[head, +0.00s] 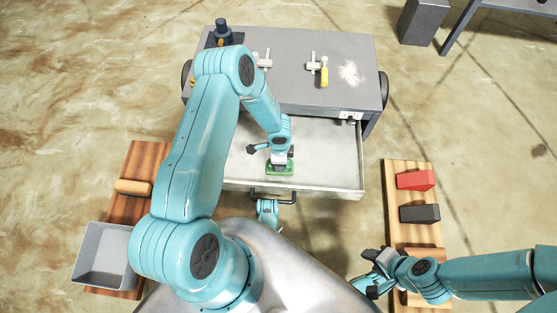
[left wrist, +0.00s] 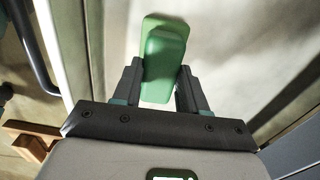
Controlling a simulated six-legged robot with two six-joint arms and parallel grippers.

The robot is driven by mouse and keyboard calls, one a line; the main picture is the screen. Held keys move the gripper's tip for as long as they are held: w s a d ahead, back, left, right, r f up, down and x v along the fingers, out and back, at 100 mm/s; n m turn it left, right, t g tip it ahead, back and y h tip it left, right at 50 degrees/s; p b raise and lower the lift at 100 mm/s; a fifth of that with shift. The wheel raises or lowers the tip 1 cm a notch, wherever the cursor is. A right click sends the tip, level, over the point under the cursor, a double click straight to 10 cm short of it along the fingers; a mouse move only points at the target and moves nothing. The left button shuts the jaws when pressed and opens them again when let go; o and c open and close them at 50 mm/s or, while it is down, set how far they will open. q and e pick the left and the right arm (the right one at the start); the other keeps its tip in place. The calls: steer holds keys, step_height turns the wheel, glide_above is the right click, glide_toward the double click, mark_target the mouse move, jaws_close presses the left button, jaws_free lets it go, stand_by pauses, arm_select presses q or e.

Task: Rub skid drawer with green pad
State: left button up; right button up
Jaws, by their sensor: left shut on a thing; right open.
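The skid drawer (head: 325,155) is pulled out of the front of the grey skid, with its pale floor bare and its dark handle (head: 272,195) toward me. My left gripper (head: 280,160) is inside the drawer, pointing down, shut on the green pad (head: 281,170). The pad is at or just above the drawer floor, near the front wall; I cannot tell if it touches. The left wrist view shows the pad (left wrist: 160,62) between both fingers, over the pale drawer floor (left wrist: 225,45). My right gripper (head: 374,273) is open and empty at the lower right, outside the drawer.
The skid top (head: 290,90) carries a yellow-handled valve or tool (head: 323,75), a white powdery patch (head: 351,73) and a dark cylinder (head: 222,30). A right board holds a red block (head: 415,180) and a dark block (head: 419,213). A grey bin (head: 103,255) stands at left.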

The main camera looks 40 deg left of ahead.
arm_select(q)
steer(key=shift+s+a+b, duration=0.2)
steer(key=shift+s+a, duration=0.3)
steer(key=shift+a, duration=0.25)
steer(key=shift+s+a+b, duration=0.15)
steer(key=shift+s+a, duration=0.3)
steer(key=shift+a, duration=0.3)
steer(key=shift+w+d, duration=0.5)
steer(key=shift+d, duration=0.3)
steer(key=shift+w+d, duration=0.5)
steer(key=shift+d, duration=0.25)
steer(key=shift+r, duration=0.1)
steer(key=shift+r+p, duration=2.1)
steer(key=shift+r, duration=0.8)
step_height(320, 180, up, 3)
steer(key=shift+p, duration=1.05)
